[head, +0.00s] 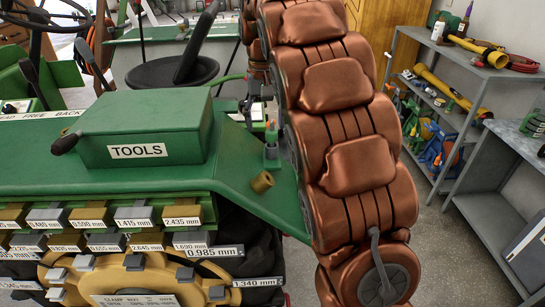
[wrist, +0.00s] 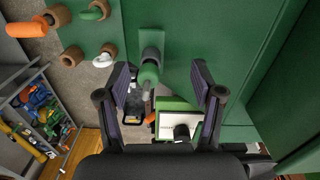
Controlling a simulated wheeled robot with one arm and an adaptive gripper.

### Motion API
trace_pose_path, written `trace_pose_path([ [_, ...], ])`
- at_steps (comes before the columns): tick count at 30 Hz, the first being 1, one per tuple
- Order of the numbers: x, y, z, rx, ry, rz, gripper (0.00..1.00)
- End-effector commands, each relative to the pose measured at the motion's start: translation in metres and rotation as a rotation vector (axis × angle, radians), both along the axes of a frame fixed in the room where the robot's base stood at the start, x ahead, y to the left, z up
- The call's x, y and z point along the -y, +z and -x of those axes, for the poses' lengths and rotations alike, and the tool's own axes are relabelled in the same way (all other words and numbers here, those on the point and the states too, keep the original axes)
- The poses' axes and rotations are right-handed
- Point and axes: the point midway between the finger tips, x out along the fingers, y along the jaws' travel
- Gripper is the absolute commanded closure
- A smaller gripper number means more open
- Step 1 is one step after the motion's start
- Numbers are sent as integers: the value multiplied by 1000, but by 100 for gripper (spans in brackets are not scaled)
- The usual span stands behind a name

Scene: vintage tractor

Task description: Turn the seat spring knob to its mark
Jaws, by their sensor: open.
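In the wrist view my gripper (wrist: 160,72) is open, its two dark fingers spread wide apart. A rounded green knob-like piece (wrist: 149,75) in a grey-green bracket shows between the fingers, left of centre; it may be the seat spring knob, but I cannot tell for sure. No finger visibly touches it. I cannot make out a mark on it. My copper-coloured arm covers the right middle of the head view, and I cannot clearly make out the gripper there.
The green toolbox (head: 150,132) labelled TOOLS sits on the green deck (head: 245,170). Rows of labelled size blocks line the deck's front. A brass bushing (head: 262,182) stands near its edge. Grey shelves (head: 480,75) stand right. An orange handle (wrist: 26,29) shows in the wrist view.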

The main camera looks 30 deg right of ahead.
Motion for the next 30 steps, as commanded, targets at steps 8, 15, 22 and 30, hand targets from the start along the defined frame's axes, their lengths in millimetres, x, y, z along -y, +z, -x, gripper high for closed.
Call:
trace_pose_path([
  [8, -11, -12, 29, -9, 11, -2, 33],
  [15, -19, -23, 53, -17, 20, -4, 33],
  [22, -24, -33, 72, -27, 29, -7, 33],
  [30, -26, -35, 79, -29, 33, -7, 33],
])
